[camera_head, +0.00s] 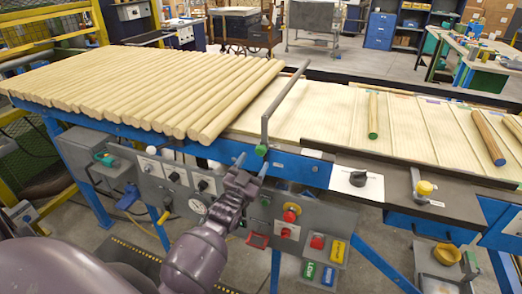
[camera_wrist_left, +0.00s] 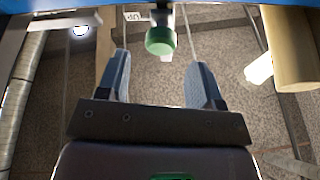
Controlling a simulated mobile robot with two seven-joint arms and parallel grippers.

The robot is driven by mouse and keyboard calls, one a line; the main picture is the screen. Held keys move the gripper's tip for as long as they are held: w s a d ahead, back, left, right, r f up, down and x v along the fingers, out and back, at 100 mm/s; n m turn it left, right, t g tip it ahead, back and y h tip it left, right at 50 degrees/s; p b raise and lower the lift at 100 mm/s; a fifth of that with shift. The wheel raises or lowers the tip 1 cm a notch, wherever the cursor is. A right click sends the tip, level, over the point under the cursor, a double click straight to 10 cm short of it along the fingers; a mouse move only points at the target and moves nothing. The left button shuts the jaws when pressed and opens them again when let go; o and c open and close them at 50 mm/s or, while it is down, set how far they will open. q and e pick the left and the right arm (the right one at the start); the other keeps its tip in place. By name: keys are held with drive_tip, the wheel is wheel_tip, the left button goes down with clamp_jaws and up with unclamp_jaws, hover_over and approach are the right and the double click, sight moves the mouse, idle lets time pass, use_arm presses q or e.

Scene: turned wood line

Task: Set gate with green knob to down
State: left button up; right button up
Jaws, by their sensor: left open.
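The gate is a grey bent bar (camera_head: 284,92) that runs across the conveyor beside the last of the packed wooden rods, with an upright leg at its front end. Its green knob (camera_head: 261,150) sits at the foot of that leg, at the blue front rail. In the left wrist view the green knob (camera_wrist_left: 160,41) shows between and just beyond my fingertips. My left gripper (camera_head: 252,163) is open, close to the knob at the rail, with a finger on each side of its line (camera_wrist_left: 160,60). I cannot tell whether it touches. My right gripper is not in view.
Packed wooden rods (camera_head: 140,85) fill the belt on the left; a few loose rods (camera_head: 373,115) lie on the right. Below the rail is a panel with a red button (camera_head: 318,241) and switches. A yellow knob (camera_head: 425,188) stands further right.

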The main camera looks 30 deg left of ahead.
sight(259, 152)
use_arm(q)
drive_tip(key=x, duration=0.4)
drive_tip(key=shift+w+a+r, duration=0.1)
drive_tip(key=shift+w+r, duration=0.05)
drive_tip(key=shift+w, duration=0.35)
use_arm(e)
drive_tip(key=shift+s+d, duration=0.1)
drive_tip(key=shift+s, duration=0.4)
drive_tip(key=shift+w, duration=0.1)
